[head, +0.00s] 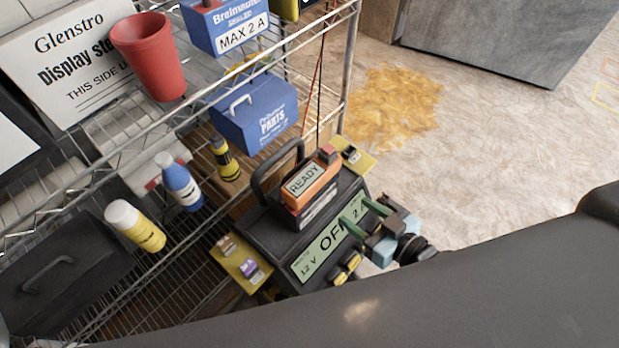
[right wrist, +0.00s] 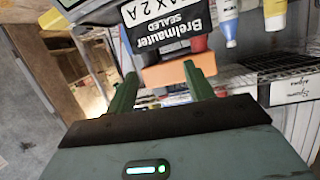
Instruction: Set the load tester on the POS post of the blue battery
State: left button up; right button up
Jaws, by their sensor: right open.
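The orange load tester (head: 316,186), with a READY display, sits on top of a dark handled unit whose panel (head: 312,252) reads OFF, 2 A and 12 V. An orange block (right wrist: 180,72), apparently the tester, shows beyond the fingers. My left gripper is out of view.
The wire shelf holds a blue PARTS box (head: 255,112), a red cup (head: 148,55), several bottles and a white sign (head: 80,60). Yellow side plates (head: 240,263) flank the dark unit. Bare floor (head: 500,130) lies to the right, with an orange-brown patch (head: 395,105).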

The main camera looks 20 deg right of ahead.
aim_at(331, 154)
jog(key=w+r+y+b, duration=0.1)
jog(key=w+r, duration=0.1)
jog(key=w+r+n+t+y+b, duration=0.1)
jog(key=w+r, duration=0.1)
jog(key=w, duration=0.1)
jog(key=w+r+n+b, duration=0.1)
jog(key=w+r+b, duration=0.1)
jog(key=shift+w+a+r+t+y, duration=0.25)
jog(key=shift+a+r+t+y, duration=0.1)
jog(key=shift+t+y, duration=0.05)
jog(key=shift+w+r, duration=0.1)
jog(key=shift+r, duration=0.2)
jog(key=shift+x, duration=1.15)
jog(key=shift+w+a+f, duration=0.1)
jog(key=shift+w+a, duration=0.15)
jog(key=shift+w, duration=0.15)
jog(key=shift+f+p+x, duration=0.15)
jog(key=shift+p+x, duration=0.05)
jog(key=shift+x, duration=1)
jog(key=shift+f+p+x, duration=0.15)
jog(key=shift+p+x, duration=0.05)
jog(key=shift+x, duration=0.95)
jog(key=shift+d, duration=0.1)
jog(key=shift+c, duration=0.3)
grip_shut()
jog(key=shift+r, duration=0.1)
